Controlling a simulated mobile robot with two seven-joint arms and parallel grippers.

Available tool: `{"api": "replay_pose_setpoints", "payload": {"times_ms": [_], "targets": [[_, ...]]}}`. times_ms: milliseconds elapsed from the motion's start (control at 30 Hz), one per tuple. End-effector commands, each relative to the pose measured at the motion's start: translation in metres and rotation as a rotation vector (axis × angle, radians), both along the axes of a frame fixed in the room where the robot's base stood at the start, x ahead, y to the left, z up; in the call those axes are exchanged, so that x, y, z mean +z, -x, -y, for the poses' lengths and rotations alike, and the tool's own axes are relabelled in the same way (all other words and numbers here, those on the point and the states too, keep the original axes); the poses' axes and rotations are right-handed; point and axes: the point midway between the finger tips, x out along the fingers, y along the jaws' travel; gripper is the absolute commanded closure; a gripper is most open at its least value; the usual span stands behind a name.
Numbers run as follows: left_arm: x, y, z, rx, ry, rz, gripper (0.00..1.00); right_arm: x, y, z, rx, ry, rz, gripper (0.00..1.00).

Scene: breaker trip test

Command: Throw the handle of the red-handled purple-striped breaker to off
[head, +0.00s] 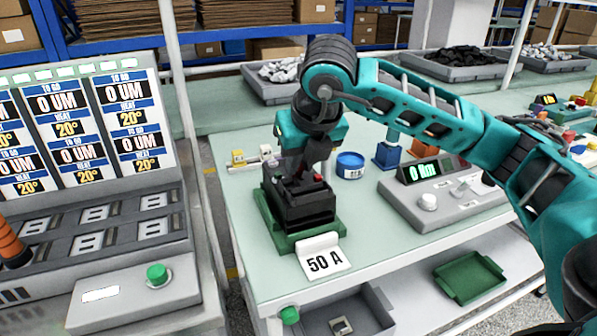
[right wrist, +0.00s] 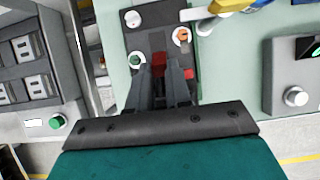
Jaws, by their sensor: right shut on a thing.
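The breaker (head: 305,212) is a black block seated in a green base (head: 328,232) on the pale green bench. My right gripper (head: 312,172) reaches down onto its top from above. In the right wrist view a red handle (right wrist: 158,60) sits between the tips of my right gripper (right wrist: 164,74), which is shut on it. A second red patch (right wrist: 190,73) lies just right of the fingers. The fingers hide part of the breaker's top, and I cannot make out a purple stripe clearly. My left gripper is not in view.
A "50 A" card (head: 324,257) stands in front of the breaker. A blue tub (head: 350,165) and a grey meter box (head: 440,190) are to its right. A grey panel with displays (head: 100,130) stands at the left. A green tray (head: 469,277) is on the lower shelf.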

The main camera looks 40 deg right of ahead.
Motion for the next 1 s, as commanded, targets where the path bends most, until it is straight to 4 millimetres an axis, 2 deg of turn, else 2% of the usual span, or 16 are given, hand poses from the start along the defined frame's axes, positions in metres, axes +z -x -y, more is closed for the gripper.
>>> {"api": "replay_pose_setpoints", "payload": {"times_ms": [33,200,667,700,933,1000], "targets": [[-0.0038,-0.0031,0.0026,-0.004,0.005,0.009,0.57,-0.0049,0.0013,0.0,0.001,0.005,0.018,1.0],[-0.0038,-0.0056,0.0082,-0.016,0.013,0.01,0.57,-0.0037,0.0036,-0.001,0.0,0.012,0.053,1.0],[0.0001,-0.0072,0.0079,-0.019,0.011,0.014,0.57,-0.0018,0.0042,-0.0012,0.0,0.015,0.064,1.0],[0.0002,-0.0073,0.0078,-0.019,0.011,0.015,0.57,-0.0019,0.0042,-0.0012,0.0,0.015,0.064,0.79],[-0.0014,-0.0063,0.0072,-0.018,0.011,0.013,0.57,-0.002,0.0042,-0.0011,0.0,0.015,0.063,0.57],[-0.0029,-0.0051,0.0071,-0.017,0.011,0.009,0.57,-0.0021,0.0042,-0.0011,0.0,0.015,0.063,0.55]]}}
